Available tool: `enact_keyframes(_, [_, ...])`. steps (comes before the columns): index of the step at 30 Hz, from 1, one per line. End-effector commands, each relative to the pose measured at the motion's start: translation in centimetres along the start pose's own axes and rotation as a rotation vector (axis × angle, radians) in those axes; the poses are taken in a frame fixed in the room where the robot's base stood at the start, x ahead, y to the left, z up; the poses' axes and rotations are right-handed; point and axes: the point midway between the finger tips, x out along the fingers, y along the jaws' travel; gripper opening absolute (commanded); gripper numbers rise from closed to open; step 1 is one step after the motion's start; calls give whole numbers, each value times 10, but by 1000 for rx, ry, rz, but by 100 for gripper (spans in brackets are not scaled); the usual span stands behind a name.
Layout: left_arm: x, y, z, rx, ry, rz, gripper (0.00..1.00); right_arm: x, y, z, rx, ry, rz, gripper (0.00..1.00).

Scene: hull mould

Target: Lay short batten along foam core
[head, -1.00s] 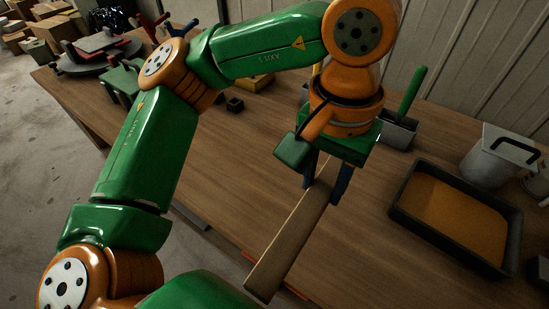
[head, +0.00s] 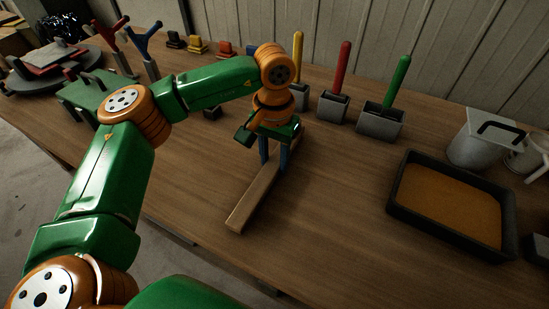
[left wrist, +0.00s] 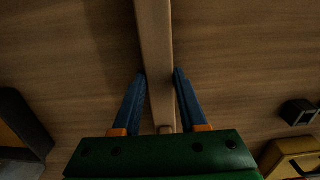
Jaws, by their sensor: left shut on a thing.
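My left gripper (head: 274,158) points down over the wooden table and is shut on a short pale wooden batten (head: 250,204). The batten slants from the fingers toward the front left in the head view. In the left wrist view the batten (left wrist: 155,45) runs between the two blue fingers (left wrist: 159,78) and up past the top edge. It is at or just above the table top; I cannot tell whether it touches. I cannot make out a foam core in either view. My right gripper is not in view.
A black tray of orange-brown material (head: 402,210) lies at the right, beside a grey pot (head: 476,142). Grey holders with yellow, red and green (head: 398,80) handles line the back. A green case (head: 88,98) stands at the left. The table (head: 325,205) between batten and tray is clear.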

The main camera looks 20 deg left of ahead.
Motion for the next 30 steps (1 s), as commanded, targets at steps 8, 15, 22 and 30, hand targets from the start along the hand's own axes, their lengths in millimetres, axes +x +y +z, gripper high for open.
enact_keyframes(8, [8,1,0,-1,2,1,0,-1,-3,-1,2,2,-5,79])
enact_keyframes(15, [11,1,0,-1,1,1,66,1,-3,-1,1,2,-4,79])
enact_keyframes(22, [10,1,0,-1,1,1,72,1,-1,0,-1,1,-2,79])
enact_keyframes(30, [-26,1,-1,0,6,1,72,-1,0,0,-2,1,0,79])
